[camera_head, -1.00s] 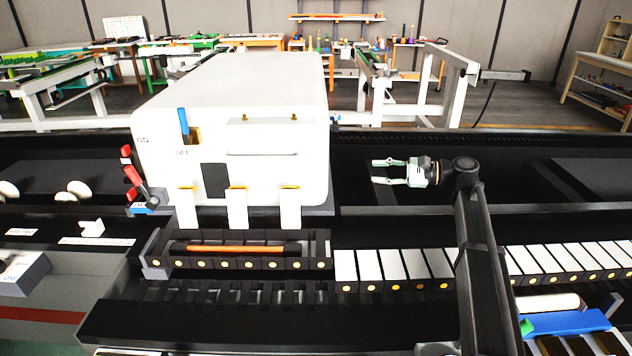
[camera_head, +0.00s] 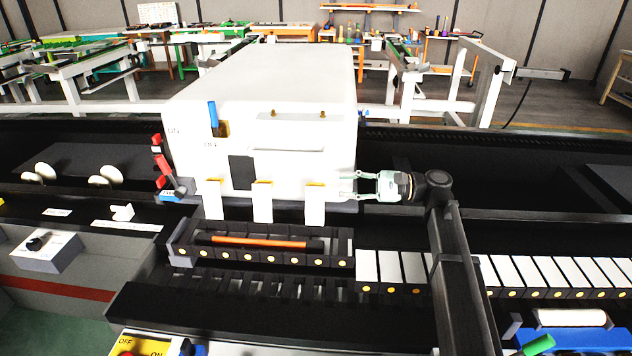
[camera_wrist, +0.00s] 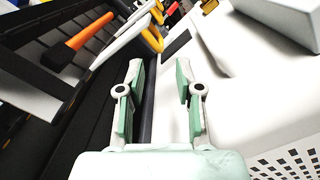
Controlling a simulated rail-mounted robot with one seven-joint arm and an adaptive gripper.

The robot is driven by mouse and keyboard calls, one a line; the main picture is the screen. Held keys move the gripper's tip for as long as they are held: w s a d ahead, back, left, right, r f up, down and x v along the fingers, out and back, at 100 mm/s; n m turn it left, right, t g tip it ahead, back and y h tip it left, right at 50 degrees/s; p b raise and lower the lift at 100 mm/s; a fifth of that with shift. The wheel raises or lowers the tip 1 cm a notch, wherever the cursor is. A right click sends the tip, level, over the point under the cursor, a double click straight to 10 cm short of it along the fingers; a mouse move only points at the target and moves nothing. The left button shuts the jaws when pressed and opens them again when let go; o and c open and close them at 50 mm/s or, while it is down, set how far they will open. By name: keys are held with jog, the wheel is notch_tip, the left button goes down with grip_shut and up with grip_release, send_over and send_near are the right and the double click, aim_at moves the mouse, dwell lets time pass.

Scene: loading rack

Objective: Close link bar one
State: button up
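No label in view names link bar one. Three white bars with orange-yellow tops hang on the front of a large white box: left (camera_head: 213,203), middle (camera_head: 262,204) and right (camera_head: 314,206). In the wrist view, white bars with orange-yellow ends (camera_wrist: 122,38) show ahead, at the upper left. My gripper (camera_head: 350,186) is at the box's lower right corner, to the right of the right bar. It also shows in the wrist view (camera_wrist: 158,85), open, with nothing between its two fingers.
The white box (camera_head: 270,90) stands close beside my gripper. A slotted rack (camera_head: 262,257) holding a black-and-orange rod (camera_head: 258,242) lies below the bars. Red levers (camera_head: 161,166) are left of the box. White plates (camera_head: 390,266) line the rack to the right.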

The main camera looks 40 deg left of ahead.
aim_at(316, 184)
jog(key=p+x, duration=0.1)
jog(key=x, duration=0.7)
jog(key=shift+s+a, duration=0.1)
jog(key=shift+s, duration=0.05)
jog(key=shift+c, duration=0.3)
